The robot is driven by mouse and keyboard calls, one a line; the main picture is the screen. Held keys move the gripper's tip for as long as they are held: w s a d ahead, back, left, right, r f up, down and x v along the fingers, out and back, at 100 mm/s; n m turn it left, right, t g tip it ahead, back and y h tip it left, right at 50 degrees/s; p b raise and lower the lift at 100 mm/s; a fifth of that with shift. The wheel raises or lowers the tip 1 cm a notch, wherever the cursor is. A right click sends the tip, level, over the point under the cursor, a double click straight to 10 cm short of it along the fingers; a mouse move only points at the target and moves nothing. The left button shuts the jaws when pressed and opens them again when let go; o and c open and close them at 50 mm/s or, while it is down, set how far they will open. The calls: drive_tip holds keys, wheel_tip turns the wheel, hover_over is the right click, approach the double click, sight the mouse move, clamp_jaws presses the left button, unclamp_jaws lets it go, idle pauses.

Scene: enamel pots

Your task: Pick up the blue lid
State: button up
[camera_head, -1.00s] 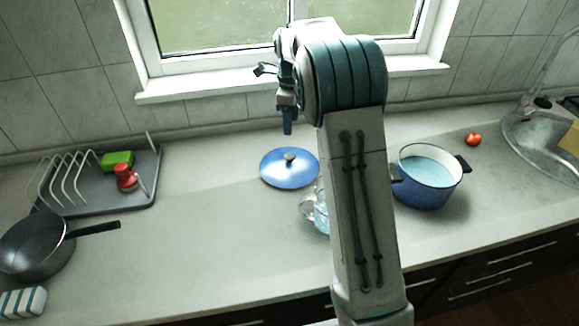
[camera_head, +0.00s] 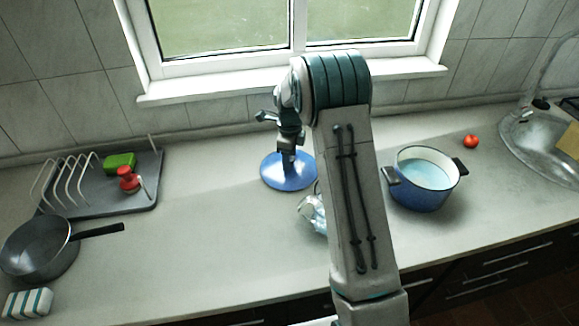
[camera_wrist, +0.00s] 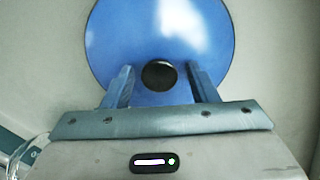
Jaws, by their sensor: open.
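The blue lid (camera_head: 289,178) lies flat on the counter, left of my arm, in the head view. In the wrist view the blue lid (camera_wrist: 160,30) fills the upper middle, with its dark round knob (camera_wrist: 159,75) near the fingertips. My gripper (camera_head: 288,160) is above the lid, pointing down, and hides the knob in the head view. In the wrist view my gripper (camera_wrist: 160,80) is open, with one finger on each side of the knob. I cannot tell whether the fingers touch it.
A blue pot (camera_head: 423,180) stands right of my arm. A glass vessel (camera_head: 311,212) is partly hidden beside my arm, close to the lid. A dish rack (camera_head: 100,190) and a dark pan (camera_head: 38,252) are at the left. A tomato (camera_head: 471,141) lies near the sink (camera_head: 545,145).

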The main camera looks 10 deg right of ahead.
drive_tip(key=c, duration=0.9)
drive_tip(key=shift+r, duration=0.15)
